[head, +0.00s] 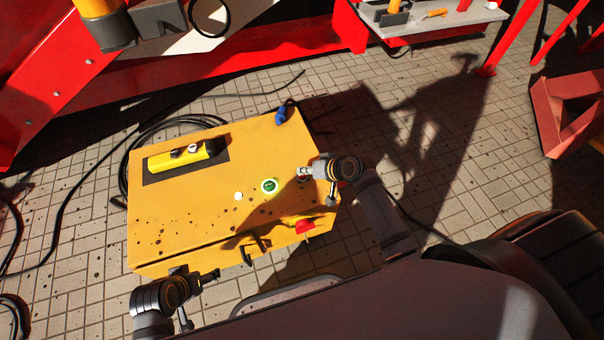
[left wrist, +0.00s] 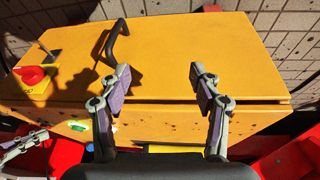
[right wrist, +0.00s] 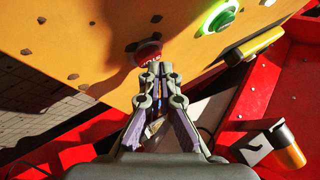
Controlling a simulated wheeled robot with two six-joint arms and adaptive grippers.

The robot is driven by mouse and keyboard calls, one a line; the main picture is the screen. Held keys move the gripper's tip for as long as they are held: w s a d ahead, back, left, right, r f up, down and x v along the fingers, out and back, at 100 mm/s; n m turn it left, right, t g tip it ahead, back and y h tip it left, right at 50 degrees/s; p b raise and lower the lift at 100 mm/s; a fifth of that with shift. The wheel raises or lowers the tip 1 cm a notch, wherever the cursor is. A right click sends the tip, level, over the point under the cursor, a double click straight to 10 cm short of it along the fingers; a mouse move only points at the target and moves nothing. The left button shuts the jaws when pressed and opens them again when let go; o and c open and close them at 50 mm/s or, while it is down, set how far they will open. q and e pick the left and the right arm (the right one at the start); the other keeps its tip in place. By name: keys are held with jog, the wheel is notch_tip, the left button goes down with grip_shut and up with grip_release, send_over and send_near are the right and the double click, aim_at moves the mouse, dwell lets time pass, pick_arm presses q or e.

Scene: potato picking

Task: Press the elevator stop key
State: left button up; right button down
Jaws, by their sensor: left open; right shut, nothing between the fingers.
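A yellow-orange control box (head: 190,205) stands in the middle of the head view. On its top is a green-lit button (head: 269,186). A red round button (right wrist: 148,52), seen in the right wrist view, is mostly hidden by my right gripper in the head view. My right gripper (head: 305,171) is shut and empty, with its tips at or very close to the red button; contact cannot be told. The right wrist view shows the tips (right wrist: 150,69) just below it. My left gripper (left wrist: 160,75) is open and empty by the box's front-left side.
Black cables (head: 60,215) lie on the tiled floor at left. Red machinery (head: 270,70) stands behind.

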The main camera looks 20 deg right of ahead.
aim_at(305, 176)
jog(key=shift+f, duration=0.3)
dwell(0.4)
jog(key=shift+r+p, duration=0.85)
jog(key=shift+p, duration=0.2)
notch_tip(305, 176, up, 5)
jog(key=p, duration=0.6)
jog(key=shift+r, duration=0.15)
